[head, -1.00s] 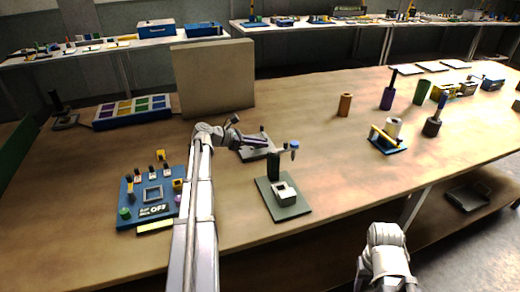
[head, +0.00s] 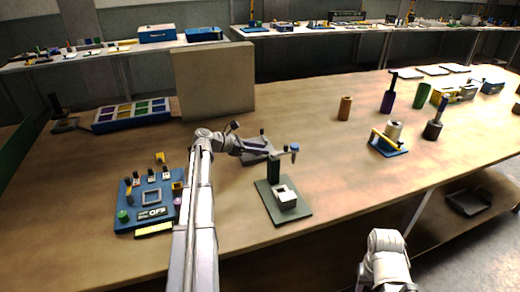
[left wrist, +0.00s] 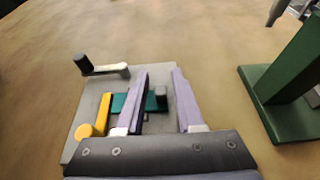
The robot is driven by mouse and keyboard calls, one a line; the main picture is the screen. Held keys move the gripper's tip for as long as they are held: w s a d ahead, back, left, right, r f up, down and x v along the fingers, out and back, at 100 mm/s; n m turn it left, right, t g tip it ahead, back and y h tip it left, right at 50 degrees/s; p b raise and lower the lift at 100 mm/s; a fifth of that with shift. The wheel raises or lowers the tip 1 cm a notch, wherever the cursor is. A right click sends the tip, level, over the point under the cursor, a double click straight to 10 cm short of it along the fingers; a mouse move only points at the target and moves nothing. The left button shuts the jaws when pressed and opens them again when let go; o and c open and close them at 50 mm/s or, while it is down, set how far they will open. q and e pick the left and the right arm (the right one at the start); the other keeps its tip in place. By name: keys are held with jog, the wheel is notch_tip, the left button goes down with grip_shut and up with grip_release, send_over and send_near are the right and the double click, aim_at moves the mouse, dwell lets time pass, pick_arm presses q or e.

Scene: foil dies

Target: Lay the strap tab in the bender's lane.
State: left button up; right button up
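The bender is a grey plate (left wrist: 92,100) with a dark-knobbed crank, a yellow bar and a dark peg. It also shows in the head view (head: 258,158), partly behind my left gripper. A teal strip (left wrist: 120,102), which looks like the strap tab, lies across the bender between the yellow bar and the peg. My left gripper (left wrist: 160,80) is over the bender with its two fingers apart. One finger crosses in front of the strip and hides part of it; I cannot tell whether they touch. My right arm shows at the bottom of the head view, but its fingers do not.
A green press (head: 274,172) with a white block stands right of the bender; its green post (left wrist: 290,75) is near my left gripper. A blue panel (head: 135,215) lies to the left. A tan board (head: 213,78) stands behind.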

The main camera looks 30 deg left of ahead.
pick_arm(q)
jog(key=shift+o, duration=0.5)
jog(key=shift+r+p, duration=0.9)
jog(key=p+v, duration=0.4)
jog(key=v, duration=0.8)
jog(key=shift+f, duration=0.35)
